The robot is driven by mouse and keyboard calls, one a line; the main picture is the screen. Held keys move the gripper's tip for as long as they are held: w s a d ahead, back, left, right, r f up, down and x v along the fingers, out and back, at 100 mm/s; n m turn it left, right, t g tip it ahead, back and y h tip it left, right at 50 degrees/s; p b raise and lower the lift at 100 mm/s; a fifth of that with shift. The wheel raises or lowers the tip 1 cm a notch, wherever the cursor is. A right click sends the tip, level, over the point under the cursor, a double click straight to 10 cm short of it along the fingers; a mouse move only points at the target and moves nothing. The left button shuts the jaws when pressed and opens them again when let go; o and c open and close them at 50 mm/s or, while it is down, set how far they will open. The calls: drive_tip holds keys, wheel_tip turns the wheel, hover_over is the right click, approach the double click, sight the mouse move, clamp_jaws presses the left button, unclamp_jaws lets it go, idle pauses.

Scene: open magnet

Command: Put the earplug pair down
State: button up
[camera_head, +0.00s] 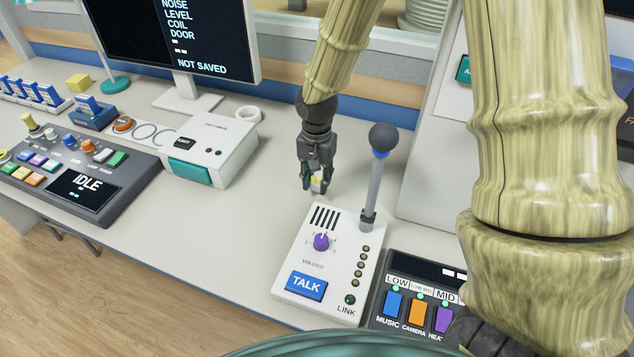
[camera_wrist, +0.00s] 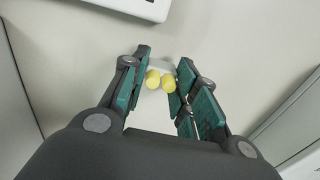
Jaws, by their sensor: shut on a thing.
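The earplug pair (camera_wrist: 161,80) shows in the wrist view as two yellow plugs side by side with a pale piece behind them. My gripper (camera_wrist: 161,88) is shut on it, with the teal finger pads on either side. In the head view my gripper (camera_head: 318,185) points down over the desk (camera_head: 250,215), just behind the white talk box. A small bit of yellow and white of the pair shows between the fingertips there. I cannot tell whether the pair touches the desk.
The white talk box (camera_head: 328,265) with a purple knob stands in front of my gripper. A microphone (camera_head: 376,175) on a grey stem stands to the right. A white box with a teal front (camera_head: 208,150) is at the left. Desk between them is clear.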

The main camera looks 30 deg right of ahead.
sight(317, 176)
drive_tip(key=shift+f, duration=0.85)
drive_tip(key=shift+f, duration=0.1)
drive_tip(key=o, duration=0.7)
drive_tip(key=shift+c, duration=0.2)
wheel_tip(317, 176, up, 12)
drive_tip(key=shift+r, duration=0.15)
drive_tip(key=shift+c, duration=0.2)
